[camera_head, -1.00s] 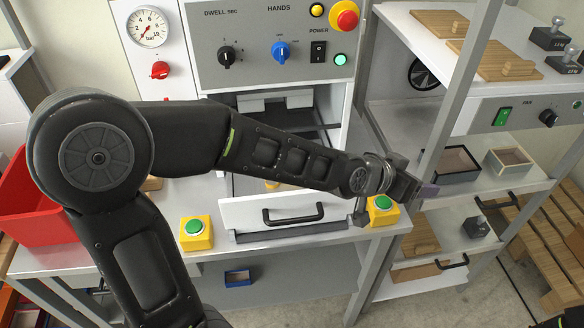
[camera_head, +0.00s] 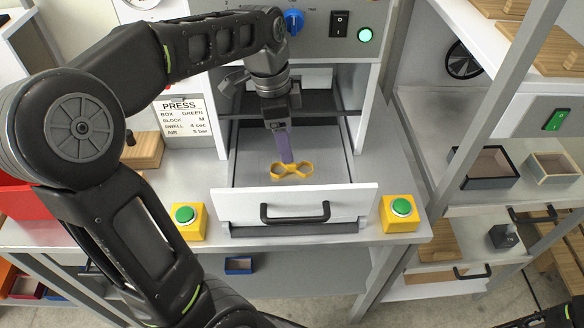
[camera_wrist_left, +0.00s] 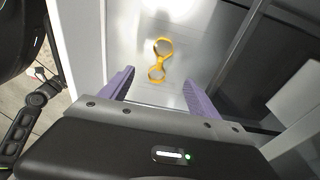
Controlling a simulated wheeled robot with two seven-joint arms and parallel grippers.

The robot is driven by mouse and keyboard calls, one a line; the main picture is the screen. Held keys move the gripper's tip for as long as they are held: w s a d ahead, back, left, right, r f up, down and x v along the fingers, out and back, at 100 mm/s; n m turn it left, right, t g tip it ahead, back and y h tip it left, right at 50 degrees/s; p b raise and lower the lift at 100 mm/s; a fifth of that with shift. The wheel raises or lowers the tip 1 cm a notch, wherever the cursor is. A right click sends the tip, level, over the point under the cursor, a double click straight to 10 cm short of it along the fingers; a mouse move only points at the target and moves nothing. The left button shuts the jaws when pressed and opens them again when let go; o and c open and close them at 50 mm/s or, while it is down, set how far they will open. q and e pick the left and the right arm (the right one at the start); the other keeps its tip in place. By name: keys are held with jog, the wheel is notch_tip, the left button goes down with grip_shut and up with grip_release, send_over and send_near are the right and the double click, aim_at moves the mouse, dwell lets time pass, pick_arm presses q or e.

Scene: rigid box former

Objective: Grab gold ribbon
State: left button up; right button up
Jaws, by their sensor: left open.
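The gold ribbon (camera_head: 291,171) is a yellow figure-eight loop lying on the floor of the open press drawer (camera_head: 320,205). It also shows in the left wrist view (camera_wrist_left: 160,60), past the fingertips. My left gripper (camera_head: 286,155) hangs over the drawer, pointing down, with its purple fingers close to the ribbon in the head view. In the wrist view the gripper (camera_wrist_left: 158,82) has its two fingers spread wide and nothing between them; the ribbon is apart from them. My right gripper is not in view.
Two yellow boxes with green buttons, a left one (camera_head: 189,220) and a right one (camera_head: 400,212), flank the drawer front. A press sign (camera_head: 182,115) stands at the left. Shelves with trays (camera_head: 484,168) are at the right. The drawer floor around the ribbon is clear.

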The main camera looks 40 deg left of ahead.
aim_at(292, 168)
pick_arm(q)
jog(key=shift+w+d+f, duration=0.1)
jog(key=shift+f, duration=0.55)
jog(key=shift+w+d+f, duration=0.1)
jog(key=shift+f, duration=0.55)
jog(key=shift+w+d+f+p, duration=0.1)
jog(key=shift+d+f+p, duration=0.1)
jog(key=shift+f, duration=1.15)
jog(key=shift+d+f+p, duration=0.1)
jog(key=shift+f+p, duration=0.05)
jog(key=shift+f, duration=1.15)
jog(key=c, duration=1.4)
jog(key=shift+r, duration=0.2)
